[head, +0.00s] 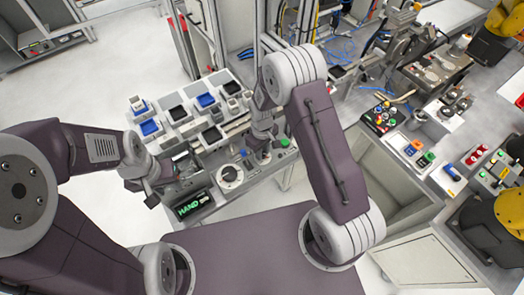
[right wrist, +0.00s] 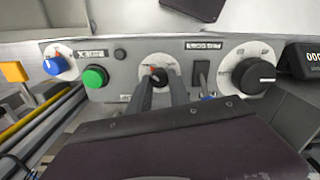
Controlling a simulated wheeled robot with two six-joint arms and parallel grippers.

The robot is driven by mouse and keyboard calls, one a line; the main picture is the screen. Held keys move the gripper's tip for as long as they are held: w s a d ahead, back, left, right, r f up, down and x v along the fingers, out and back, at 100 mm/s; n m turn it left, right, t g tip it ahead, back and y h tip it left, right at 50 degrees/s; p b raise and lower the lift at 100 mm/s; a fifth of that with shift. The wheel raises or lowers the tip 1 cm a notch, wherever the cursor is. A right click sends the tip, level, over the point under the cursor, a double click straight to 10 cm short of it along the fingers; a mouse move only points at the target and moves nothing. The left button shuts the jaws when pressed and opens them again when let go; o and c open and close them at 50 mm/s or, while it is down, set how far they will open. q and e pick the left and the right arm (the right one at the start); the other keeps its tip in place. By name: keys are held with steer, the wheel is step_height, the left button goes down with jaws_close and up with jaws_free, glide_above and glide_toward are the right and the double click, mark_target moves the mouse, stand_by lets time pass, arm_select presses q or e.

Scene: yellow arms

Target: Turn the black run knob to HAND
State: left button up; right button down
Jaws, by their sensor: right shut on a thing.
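The black run knob (right wrist: 154,76) sits on a round white plate in the middle of the control panel in the right wrist view. My right gripper (right wrist: 159,84) is shut on it, one grey finger at each side. The fingers hide part of the knob and its plate, and I cannot read its pointer. In the head view my right gripper (head: 261,155) reaches down to the panel and hides the knob. A small display (head: 190,208) shows HAND in green. My left gripper (head: 150,188) hovers left of the panel, apart from the knob; its jaws are unclear.
A large black dial (right wrist: 258,76) and a black counter (right wrist: 302,60) lie right of the knob in the right wrist view. A green button (right wrist: 95,77) and a blue knob (right wrist: 53,65) lie left. Blue and black bins (head: 207,100) stand behind the panel in the head view.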

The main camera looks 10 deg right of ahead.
steer(key=shift+w+r, duration=0.15)
steer(key=c, duration=1.2)
jaws_free()
steer(key=shift+s, duration=0.2)
step_height(320, 180, up, 9)
steer(key=b, duration=0.1)
steer(key=shift+b, duration=0.35)
